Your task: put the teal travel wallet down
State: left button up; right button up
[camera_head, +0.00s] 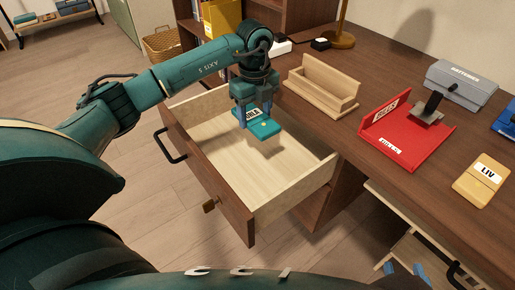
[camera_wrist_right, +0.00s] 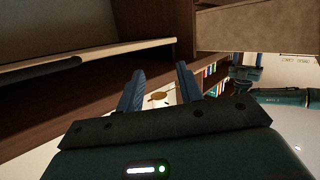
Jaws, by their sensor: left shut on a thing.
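The teal travel wallet (camera_head: 266,128) has a white label and is held by my left gripper (camera_head: 255,110) in the head view. The left gripper is shut on it. The wallet is over the open wooden drawer (camera_head: 208,129), and a shadow shows on the pale drawer floor, so it appears to be above the floor. My right gripper (camera_head: 420,272) is low at the bottom right of the head view, beside the desk. In the right wrist view its two blue fingers (camera_wrist_right: 160,92) stand apart with nothing between them.
On the desk are a wooden holder (camera_head: 320,88), a red tray labelled BILLS (camera_head: 407,135), a grey box labelled BATTERIES (camera_head: 462,82) and a yellow item labelled LIV (camera_head: 481,180). A wicker basket (camera_head: 162,44) stands on the floor behind. The drawer floor around the wallet looks bare.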

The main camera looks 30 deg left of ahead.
aim_at(255, 149)
pick_arm(q)
notch_tip(255, 149, down, 9)
jog(key=shift+f+b, duration=0.1)
jog(key=shift+b, duration=1.1)
jog(key=shift+f, duration=0.25)
pick_arm(e)
jog(key=shift+w+a+r+n+t+y, duration=0.15)
jog(key=shift+a+n+t+y, duration=0.1)
jog(key=shift+t, duration=0.2)
jog(key=shift+w+a+f+n+t+y, duration=0.15)
jog(key=shift+t+y, duration=0.1)
jog(key=shift+t, duration=0.2)
pick_arm(q)
jog(key=o, duration=1)
jog(key=shift+f, duration=0.15)
pick_arm(e)
jog(key=shift+r, duration=0.1)
pick_arm(q)
notch_tip(255, 149, up, 12)
jog(key=p, duration=0.3)
jog(key=shift+r, duration=0.2)
pick_arm(e)
jog(key=shift+s+d+m+g+h, duration=0.2)
jog(key=shift+d+g+h, duration=0.1)
jog(key=shift+g, duration=0.25)
jog(key=shift+s+d+m+g+h, duration=0.2)
jog(key=shift+g+h, duration=0.1)
jog(key=shift+g, duration=0.25)
